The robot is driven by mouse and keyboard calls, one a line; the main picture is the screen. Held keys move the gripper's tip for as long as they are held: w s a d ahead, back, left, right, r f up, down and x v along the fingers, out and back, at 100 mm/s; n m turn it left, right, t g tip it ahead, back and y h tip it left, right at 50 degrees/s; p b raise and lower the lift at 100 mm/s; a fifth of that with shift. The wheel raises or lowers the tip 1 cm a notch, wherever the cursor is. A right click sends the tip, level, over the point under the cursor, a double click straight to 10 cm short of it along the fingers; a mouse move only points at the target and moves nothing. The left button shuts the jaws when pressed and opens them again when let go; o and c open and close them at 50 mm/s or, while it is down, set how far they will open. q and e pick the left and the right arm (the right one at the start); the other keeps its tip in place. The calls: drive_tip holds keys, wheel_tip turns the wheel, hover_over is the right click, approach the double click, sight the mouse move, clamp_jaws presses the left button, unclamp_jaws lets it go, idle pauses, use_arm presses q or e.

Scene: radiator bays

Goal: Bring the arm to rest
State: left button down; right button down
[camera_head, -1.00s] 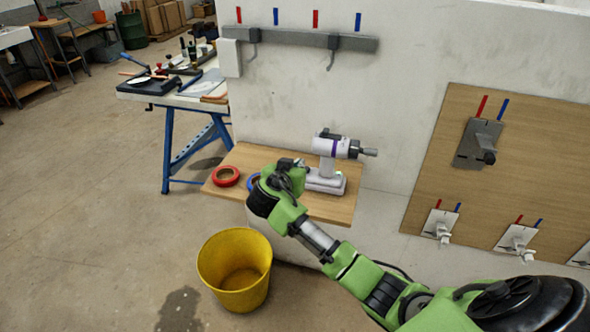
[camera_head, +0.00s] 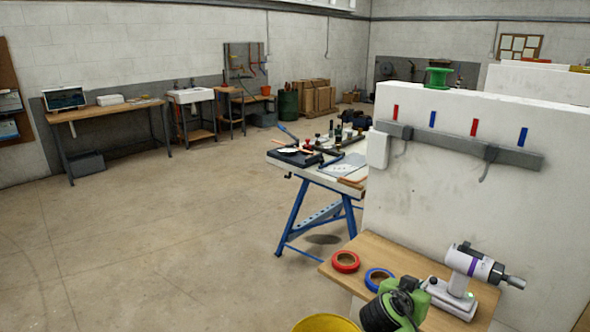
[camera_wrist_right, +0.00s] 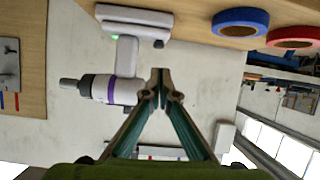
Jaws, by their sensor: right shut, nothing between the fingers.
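My right gripper (camera_head: 408,298) shows at the bottom of the head view, with part of my green arm. It is in front of the wooden shelf, just left of the white and purple power tool (camera_head: 466,278). In the right wrist view the two fingertips (camera_wrist_right: 160,76) meet, with nothing between them. The power tool (camera_wrist_right: 112,88) stands beside the fingers there, apart as far as I can tell. Most of my right arm is out of the head view. My left gripper is not in view.
A red tape roll (camera_head: 345,261) and a blue tape roll (camera_head: 379,279) lie on the wooden shelf (camera_head: 400,259). A yellow bucket (camera_head: 326,323) stands below. A hook rail (camera_head: 455,146) is on the wall. A blue-legged workbench (camera_head: 297,215) stands behind. The floor at left is clear.

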drive_tip(key=s+a+f+n+g+y, duration=0.1)
drive_tip(key=s+a+f+n+y, duration=0.25)
drive_tip(key=s+f, duration=0.45)
drive_tip(key=s+a+f+n+g+y, duration=0.2)
drive_tip(key=s+a+f, duration=0.35)
drive_tip(key=s, duration=0.45)
drive_tip(key=s+a+f+n+g+y, duration=0.1)
drive_tip(key=s+a+n+y, duration=0.2)
drive_tip(key=s, duration=0.6)
drive_tip(key=s+a+n+g+y, duration=0.15)
drive_tip(key=s+a, duration=0.25)
drive_tip(key=s, duration=0.4)
wheel_tip(320, 180, down, 28)
drive_tip(key=s+n, duration=0.1)
drive_tip(key=s, duration=0.2)
drive_tip(key=s+d+f+g, duration=0.2)
drive_tip(key=s+f, duration=1.2)
drive_tip(key=s, duration=0.2)
drive_tip(key=shift+d+f, duration=0.25)
drive_tip(key=shift+d, duration=0.1)
drive_tip(key=shift+s, duration=0.15)
